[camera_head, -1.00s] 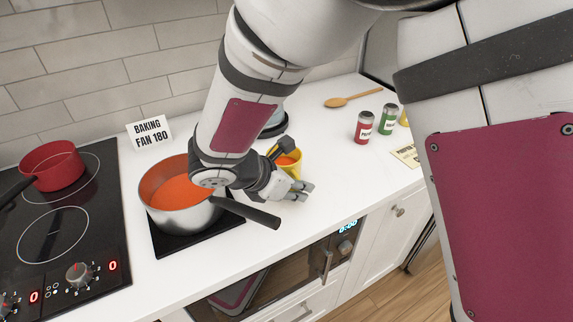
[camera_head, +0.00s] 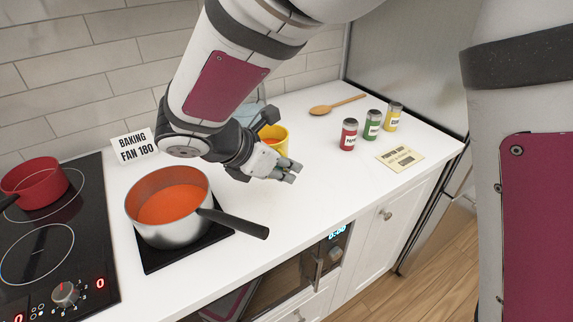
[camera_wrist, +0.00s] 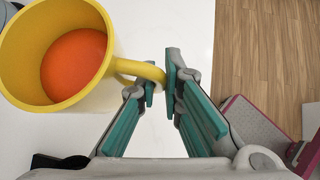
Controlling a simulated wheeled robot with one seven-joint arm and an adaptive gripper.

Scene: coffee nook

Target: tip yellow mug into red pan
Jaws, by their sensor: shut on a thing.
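The yellow mug (camera_head: 273,140) holds an orange liquid and looks about upright in the head view, partly hidden by my wrist. In the wrist view the mug (camera_wrist: 110,82) fills the upper left, and its handle lies between my fingertips. My gripper (camera_wrist: 160,82) is shut on this handle; it also shows in the head view (camera_head: 286,172), to the right of the steel pan. The red pan (camera_head: 36,184) stands on the hob at the far left, well away from the mug.
A steel pan (camera_head: 172,228) of orange liquid stands on a black mat (camera_head: 152,258), its handle pointing right. A sign (camera_head: 135,147) stands behind it. Spice jars (camera_head: 349,134), a card (camera_head: 400,156) and a wooden spoon (camera_head: 335,105) lie right. The front counter is clear.

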